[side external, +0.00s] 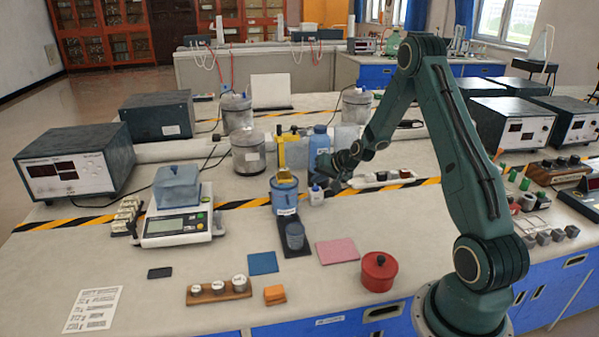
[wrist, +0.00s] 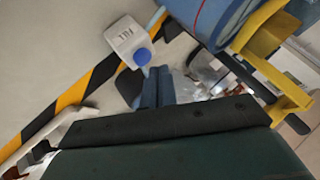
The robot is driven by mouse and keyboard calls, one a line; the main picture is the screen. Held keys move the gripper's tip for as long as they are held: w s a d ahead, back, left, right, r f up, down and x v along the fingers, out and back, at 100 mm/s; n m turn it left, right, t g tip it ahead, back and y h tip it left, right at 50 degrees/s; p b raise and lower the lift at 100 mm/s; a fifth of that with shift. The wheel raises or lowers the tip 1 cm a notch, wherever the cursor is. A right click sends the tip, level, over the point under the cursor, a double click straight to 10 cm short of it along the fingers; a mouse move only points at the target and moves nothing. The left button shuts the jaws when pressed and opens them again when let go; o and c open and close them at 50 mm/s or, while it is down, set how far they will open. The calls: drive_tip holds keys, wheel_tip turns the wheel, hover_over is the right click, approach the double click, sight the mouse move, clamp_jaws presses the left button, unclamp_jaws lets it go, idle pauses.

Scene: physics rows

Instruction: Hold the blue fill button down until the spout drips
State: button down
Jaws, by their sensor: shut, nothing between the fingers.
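The blue fill button (wrist: 142,57) sits on a small white labelled box (wrist: 124,36) in the wrist view. In the side view the white box (side external: 317,198) stands just right of the blue tank (side external: 284,193), which has a yellow frame (side external: 281,150). My gripper (wrist: 155,72) is shut and empty, its tips close beside the button in the picture; I cannot tell whether they touch it. In the side view my gripper (side external: 322,177) is just above the box. A clear bluish cup (side external: 295,237) stands on a dark base in front of the tank. No drip is visible.
A blue bottle (side external: 319,142) and grey canisters stand behind. A scale (side external: 177,226) bearing a blue block is to the left. A red lidded pot (side external: 378,272), a pink mat (side external: 337,251) and a blue mat (side external: 262,263) lie in front. Open bench remains around them.

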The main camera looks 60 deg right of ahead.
sight(318, 191)
drive_tip(key=shift+f, duration=0.95)
idle(2.4)
drive_tip(key=shift+r, duration=0.15)
idle(1.8)
drive_tip(key=shift+r, duration=0.75)
drive_tip(key=shift+r, duration=0.2)
drive_tip(key=shift+r, duration=2.35)
